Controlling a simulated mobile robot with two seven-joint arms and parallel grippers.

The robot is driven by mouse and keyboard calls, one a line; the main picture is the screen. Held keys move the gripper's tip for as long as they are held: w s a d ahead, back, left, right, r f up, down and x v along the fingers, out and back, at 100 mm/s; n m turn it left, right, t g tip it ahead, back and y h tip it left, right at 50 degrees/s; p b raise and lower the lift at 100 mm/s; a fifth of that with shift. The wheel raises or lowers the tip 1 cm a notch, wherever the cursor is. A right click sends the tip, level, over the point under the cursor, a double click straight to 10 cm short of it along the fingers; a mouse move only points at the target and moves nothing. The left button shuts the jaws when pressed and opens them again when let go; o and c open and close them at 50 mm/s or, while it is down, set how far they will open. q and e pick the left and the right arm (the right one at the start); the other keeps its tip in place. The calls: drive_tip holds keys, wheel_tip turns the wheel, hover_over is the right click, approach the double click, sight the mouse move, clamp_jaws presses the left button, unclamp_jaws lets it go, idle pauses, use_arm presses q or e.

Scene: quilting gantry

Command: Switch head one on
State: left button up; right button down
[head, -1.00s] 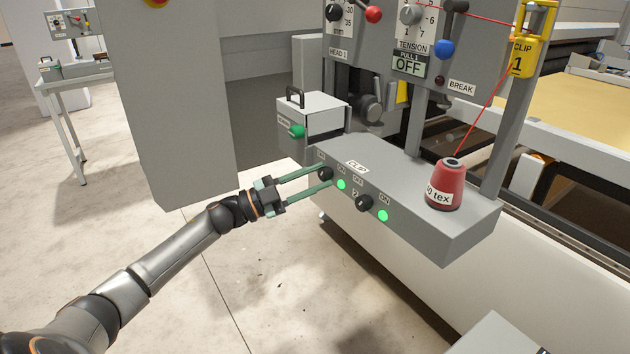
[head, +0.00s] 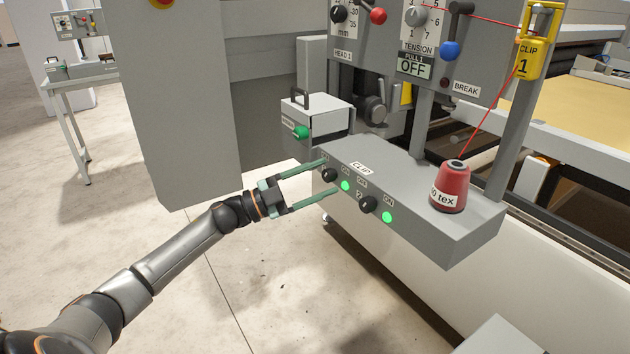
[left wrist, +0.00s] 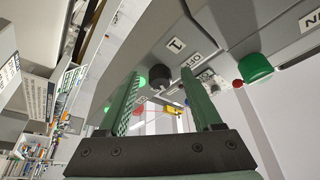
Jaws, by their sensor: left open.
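The clip box (head: 420,190) is a grey control box with two black knobs on its front face. The left black knob (head: 329,175) has a lit green lamp (head: 345,185) to its right. My left gripper (head: 331,177) is open, its green fingers reaching towards the left knob, one above and one below it. In the left wrist view the black knob (left wrist: 160,77) shows between the fingertips, beside a "1" label and an "OFF" label. Whether the fingers touch the knob, and which way it points, I cannot tell. My right gripper is not in view.
A second black knob (head: 368,204) with a lit green lamp (head: 387,217) sits to the right. A red thread cone (head: 451,186) stands on the box. A small box with a green button (head: 301,132) is behind left. A grey panel (head: 180,100) hangs nearby.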

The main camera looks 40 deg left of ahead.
use_arm(q)
drive_tip(key=shift+s+a+f, duration=0.25)
drive_tip(key=shift+s+a, duration=0.05)
drive_tip(key=shift+s, duration=0.1)
drive_tip(key=b+v, duration=0.1)
drive_tip(key=v, duration=1)
drive_tip(key=shift+s+a, duration=0.15)
drive_tip(key=s+d+f+n+y+p, duration=0.2)
drive_tip(key=d+f+n+y, duration=0.25)
drive_tip(key=f, duration=0.35)
drive_tip(key=s+d+f+n+y+p, duration=0.1)
drive_tip(key=d+f+n+y+p, duration=0.1)
drive_tip(key=d+f+n+y, duration=0.45)
drive_tip(key=s+d+f+n+g+p, duration=0.3)
drive_tip(key=s+d+f+g, duration=0.4)
drive_tip(key=s+d+f, duration=0.5)
drive_tip(key=s+d+n, duration=0.1)
drive_tip(key=s+d, duration=0.2)
drive_tip(key=shift+s+f+p, duration=0.15)
drive_tip(key=shift+p, duration=0.2)
